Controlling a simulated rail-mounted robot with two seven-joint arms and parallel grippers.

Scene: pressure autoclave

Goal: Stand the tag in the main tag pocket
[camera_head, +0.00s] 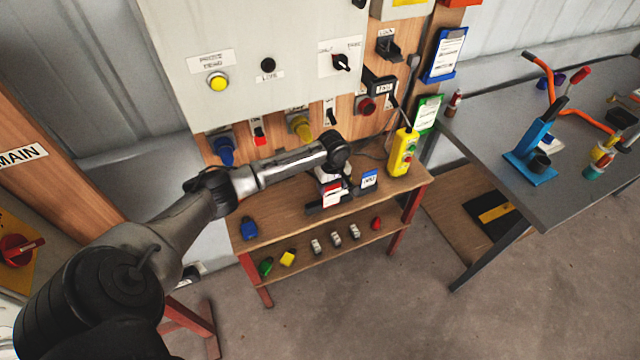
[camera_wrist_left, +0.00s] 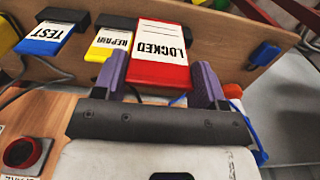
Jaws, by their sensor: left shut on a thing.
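A white tag with a red edge, marked LOCKED (camera_wrist_left: 160,50), sits between the two purple fingers of my left gripper (camera_wrist_left: 162,80), which is shut on it. In the head view this tag (camera_head: 332,194) shows just below the end of my left arm, over the small bench. The gripper itself (camera_head: 333,174) is mostly hidden there by the arm. A blue TEST tag (camera_wrist_left: 45,38) and a yellow REPAIR tag (camera_wrist_left: 109,40) stand beside it in the wrist view. I cannot tell whether the held tag is clear of its dark holder (camera_head: 322,207). I cannot make out the main tag pocket. My right gripper is not in view.
A MAIN sign (camera_head: 22,155) is on the wooden post at far left, above a red rotary switch (camera_head: 16,250). A yellow pendant (camera_head: 402,152) stands at the bench's right end. Padlocks and small parts lie on the lower shelf (camera_head: 320,258). A grey table (camera_head: 490,150) is at right.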

